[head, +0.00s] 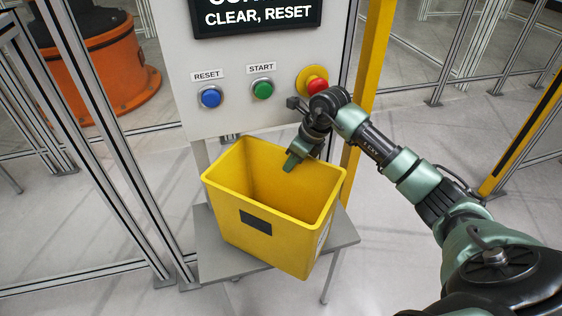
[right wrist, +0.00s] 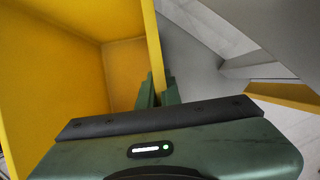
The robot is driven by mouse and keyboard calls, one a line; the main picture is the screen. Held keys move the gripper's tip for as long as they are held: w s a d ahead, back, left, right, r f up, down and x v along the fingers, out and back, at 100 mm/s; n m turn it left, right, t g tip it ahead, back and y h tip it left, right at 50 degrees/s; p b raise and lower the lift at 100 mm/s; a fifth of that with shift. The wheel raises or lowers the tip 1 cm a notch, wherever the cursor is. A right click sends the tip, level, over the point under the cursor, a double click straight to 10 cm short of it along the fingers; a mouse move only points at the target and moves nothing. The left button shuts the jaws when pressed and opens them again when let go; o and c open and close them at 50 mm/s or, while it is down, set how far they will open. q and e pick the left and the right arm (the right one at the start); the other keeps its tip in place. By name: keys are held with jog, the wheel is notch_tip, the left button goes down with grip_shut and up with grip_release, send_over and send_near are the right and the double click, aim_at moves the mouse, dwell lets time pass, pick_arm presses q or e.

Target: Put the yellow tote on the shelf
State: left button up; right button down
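The yellow tote (head: 285,247) is open-topped and looks empty, with a dark label patch on its front. In the head view it is over a grey plate (head: 215,258) under the control panel, and its lower front corner reaches past the plate's front edge. I cannot tell whether it rests on the plate or is just above it. My right gripper (head: 294,160) is at the tote's back right rim. In the right wrist view its fingers (right wrist: 158,92) lie close on both sides of the tote's wall (right wrist: 153,45), shut on it. My left gripper is out of view.
The control panel (head: 235,110) stands right behind the tote, with a blue, a green and a red button (head: 316,84). A yellow post (head: 370,60) stands at its right. Metal fence frames (head: 110,130) stand at the left. The floor (head: 390,240) at the right is clear.

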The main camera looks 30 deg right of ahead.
aim_at(281, 163)
jog(key=w+a, duration=0.2)
jog(key=shift+w+r+p, duration=0.15)
jog(key=shift+w+p, duration=0.2)
jog(key=shift+d+f, duration=0.15)
jog(key=shift+f, duration=0.7)
jog(key=c, duration=2)
grip_release()
jog(key=shift+s+f, duration=0.15)
jog(key=o, duration=0.4)
jog(key=shift+r, duration=0.2)
jog(key=v, duration=0.7)
jog(key=shift+r+b, duration=0.2)
jog(key=shift+b, duration=0.2)
